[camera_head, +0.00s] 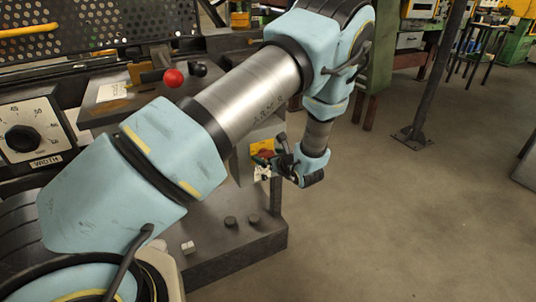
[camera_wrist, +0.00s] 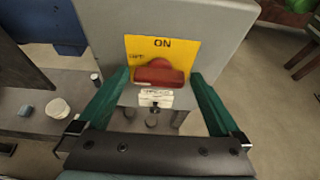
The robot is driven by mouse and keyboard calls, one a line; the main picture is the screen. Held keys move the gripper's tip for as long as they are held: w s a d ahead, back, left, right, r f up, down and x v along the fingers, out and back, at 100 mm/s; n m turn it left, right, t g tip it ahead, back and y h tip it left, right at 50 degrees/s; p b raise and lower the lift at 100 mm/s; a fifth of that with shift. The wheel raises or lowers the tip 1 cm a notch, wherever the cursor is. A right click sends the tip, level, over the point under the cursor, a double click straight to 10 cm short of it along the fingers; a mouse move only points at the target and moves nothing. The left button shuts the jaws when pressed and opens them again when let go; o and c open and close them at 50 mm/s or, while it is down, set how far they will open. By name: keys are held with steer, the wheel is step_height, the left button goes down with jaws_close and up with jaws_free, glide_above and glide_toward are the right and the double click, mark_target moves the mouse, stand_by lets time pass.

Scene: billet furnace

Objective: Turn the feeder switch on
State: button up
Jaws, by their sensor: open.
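The feeder switch has a red handle (camera_wrist: 158,74) on a yellow plate (camera_wrist: 182,46) in the wrist view. The plate reads ON at the top, and a partly hidden OFF shows at its left. The handle lies roughly level across the picture, crosswise to the ON mark. My gripper (camera_wrist: 160,76) is open, its two green fingers on either side of the handle, with no clear contact. In the head view my gripper (camera_head: 268,165) is at the yellow plate (camera_head: 262,147), and covers much of the switch.
A small white tag (camera_wrist: 156,98) hangs below the handle. A grey ledge with dark knobs (camera_head: 231,222) lies beneath. A red ball knob (camera_head: 173,78) and a WIDTH dial (camera_head: 22,138) are at the left. The floor at right is clear around a post (camera_head: 415,135).

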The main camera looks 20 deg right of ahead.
steer(key=shift+w, duration=0.15)
steer(key=shift+c, duration=0.2)
steer(key=c, duration=1.1)
